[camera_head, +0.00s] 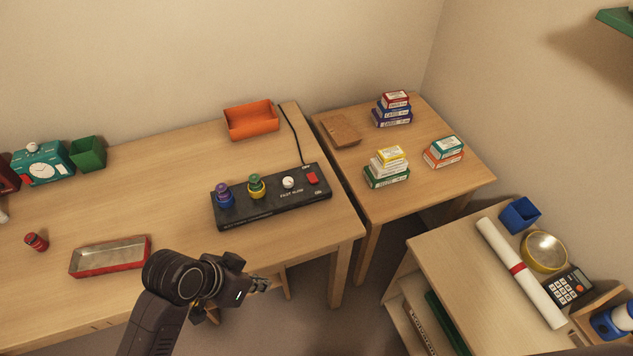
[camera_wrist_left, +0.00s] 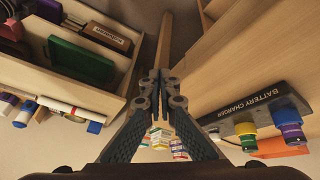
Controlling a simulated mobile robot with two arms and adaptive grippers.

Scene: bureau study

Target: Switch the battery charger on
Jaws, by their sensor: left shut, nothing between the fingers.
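The battery charger (camera_head: 262,207) is a long black box on the desk, near its right end. A purple-and-blue battery (camera_head: 224,195) and a green-and-yellow battery (camera_head: 256,186) stand upright on it. To their right are a white knob (camera_head: 288,182) and a red switch (camera_head: 312,178). The charger (camera_wrist_left: 250,105) also shows in the left wrist view, with its lettered side and both batteries. My left gripper (camera_head: 264,286) is shut and empty, in front of the desk edge and apart from the charger; its fingers (camera_wrist_left: 160,80) meet in the wrist view. My right gripper is out of view.
An orange tray (camera_head: 251,120) lies behind the charger, with a black cable (camera_head: 292,135) beside it. A red-rimmed metal tray (camera_head: 110,257) lies front left. A side table (camera_head: 440,187) with small boxes and a low shelf (camera_head: 455,262) stand to the right.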

